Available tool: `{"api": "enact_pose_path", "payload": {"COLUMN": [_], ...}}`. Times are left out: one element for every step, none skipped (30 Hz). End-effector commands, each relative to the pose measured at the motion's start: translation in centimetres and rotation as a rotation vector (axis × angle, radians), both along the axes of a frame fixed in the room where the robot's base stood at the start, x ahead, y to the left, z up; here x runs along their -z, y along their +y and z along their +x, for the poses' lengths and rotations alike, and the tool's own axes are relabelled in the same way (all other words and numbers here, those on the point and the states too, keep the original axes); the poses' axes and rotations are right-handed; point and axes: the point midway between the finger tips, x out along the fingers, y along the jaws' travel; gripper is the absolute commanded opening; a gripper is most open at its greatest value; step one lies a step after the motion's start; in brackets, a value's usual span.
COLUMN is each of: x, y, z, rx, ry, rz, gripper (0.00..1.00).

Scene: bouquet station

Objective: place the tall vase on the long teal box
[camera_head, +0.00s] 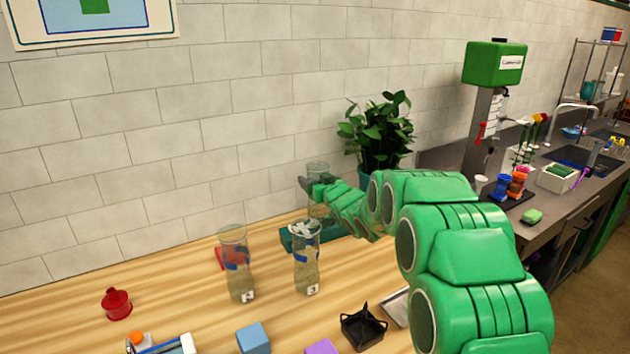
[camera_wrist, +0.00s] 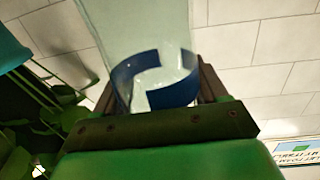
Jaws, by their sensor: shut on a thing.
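A clear glass vase (camera_head: 318,168), which I take to be the tall vase, stands roughly upright in my gripper (camera_head: 315,187) at the back of the wooden table. In the wrist view its glass with a dark blue band (camera_wrist: 160,90) sits between the two fingers of my gripper (camera_wrist: 158,85), which is shut on it. The long teal box (camera_head: 290,240) lies on the table below the held vase, partly hidden by another vase and my arm. The vase's base is hidden, so I cannot tell whether it touches the box.
Two more glass vases, marked 2 (camera_head: 238,275) and 3 (camera_head: 307,272), stand in front of the box. A leafy plant (camera_head: 382,135) stands close behind my arm. A black holder (camera_head: 363,328), a blue cube (camera_head: 253,339) and a red object (camera_head: 117,304) are nearer the front.

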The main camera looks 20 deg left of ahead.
Motion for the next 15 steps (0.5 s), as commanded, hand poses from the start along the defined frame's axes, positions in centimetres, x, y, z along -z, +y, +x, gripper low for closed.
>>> {"api": "enact_pose_path", "payload": {"x": [-0.2, -0.22, -0.24, -0.24, -0.24, -0.2, -0.16, -0.08, 0.01, 0.0, -0.02, -0.01, -0.01, 0.0, 0.0], "y": [0.01, 0.02, 0.02, 0.02, 0.02, 0.02, 0.02, 0.02, 0.02, 0.03, 0.04, 0.04, 0.04, 0.03, 0.04], "z": [0.01, 0.0, 0.0, 0.0, 0.0, -0.01, -0.01, 0.0, -0.01, -0.01, -0.02, -0.02, -0.02, -0.03, -0.02], "rx": [0.0, 0.0, 0.0, 0.0, 0.0, -0.001, -0.001, -0.001, -0.001, -0.001, -0.001, -0.001, -0.001, -0.001, -0.001], "ry": [-0.003, -0.003, -0.004, -0.004, -0.004, -0.004, -0.004, -0.004, -0.003, -0.002, -0.003, -0.003, -0.003, -0.002, -0.002], "rz": [0.001, 0.001, 0.002, 0.002, 0.002, 0.002, 0.002, 0.002, 0.003, 0.002, 0.003, 0.001, 0.001, 0.002, 0.002], "gripper": [0.0, 0.0, 0.0, 0.0, 0.0, 0.0, 0.0, 0.0, 0.0, 0.77, 0.81, 0.87, 0.92, 0.96, 0.98]}}
